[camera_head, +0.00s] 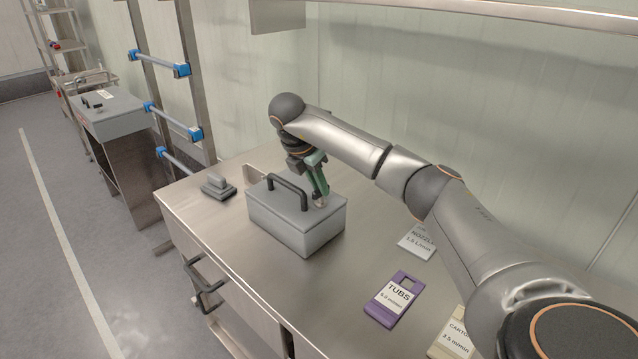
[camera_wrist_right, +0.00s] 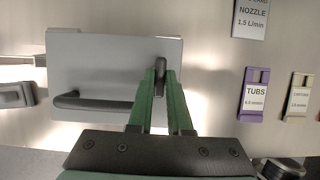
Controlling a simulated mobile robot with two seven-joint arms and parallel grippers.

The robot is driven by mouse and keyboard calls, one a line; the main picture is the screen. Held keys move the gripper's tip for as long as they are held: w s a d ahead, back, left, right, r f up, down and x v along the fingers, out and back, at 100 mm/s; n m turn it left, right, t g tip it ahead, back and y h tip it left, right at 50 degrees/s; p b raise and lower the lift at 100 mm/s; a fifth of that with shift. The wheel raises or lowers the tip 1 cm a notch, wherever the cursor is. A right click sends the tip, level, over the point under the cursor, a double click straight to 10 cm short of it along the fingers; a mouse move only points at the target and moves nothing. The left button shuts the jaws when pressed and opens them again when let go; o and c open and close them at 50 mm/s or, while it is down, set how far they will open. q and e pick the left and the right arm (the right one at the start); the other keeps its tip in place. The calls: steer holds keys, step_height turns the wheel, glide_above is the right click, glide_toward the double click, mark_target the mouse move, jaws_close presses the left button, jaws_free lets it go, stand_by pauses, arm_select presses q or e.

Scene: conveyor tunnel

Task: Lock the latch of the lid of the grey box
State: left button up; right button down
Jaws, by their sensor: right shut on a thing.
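The grey box (camera_head: 290,232) stands on the steel table with its lid down. A dark bar handle (camera_head: 288,188) is on the lid; the handle also shows in the right wrist view (camera_wrist_right: 85,102). My right gripper (camera_head: 321,200) reaches down to the right end of the lid with green fingers. In the right wrist view, its fingers (camera_wrist_right: 161,80) are shut on the dark latch (camera_wrist_right: 161,72) near the lid's edge. The fingers hide part of the latch, so I cannot tell its exact position. My left gripper is in neither view.
The steel table (camera_head: 350,290) carries a small grey block (camera_head: 218,188) left of the box. A purple TUBS holder (camera_head: 394,298), a NOZZLE card (camera_head: 416,243) and a yellowish card holder (camera_head: 454,338) lie to the right. A wall stands behind; an overhead shelf edge (camera_head: 470,10) hangs above.

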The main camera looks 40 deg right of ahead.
mark_target(313, 192)
steer(key=c, duration=1.1)
jaws_free()
steer(key=v, duration=0.4)
steer(key=shift+w+a+r, duration=0.1)
steer(key=shift+r, duration=0.15)
steer(key=shift+p+v, duration=1.15)
steer(key=shift+v, duration=2.9)
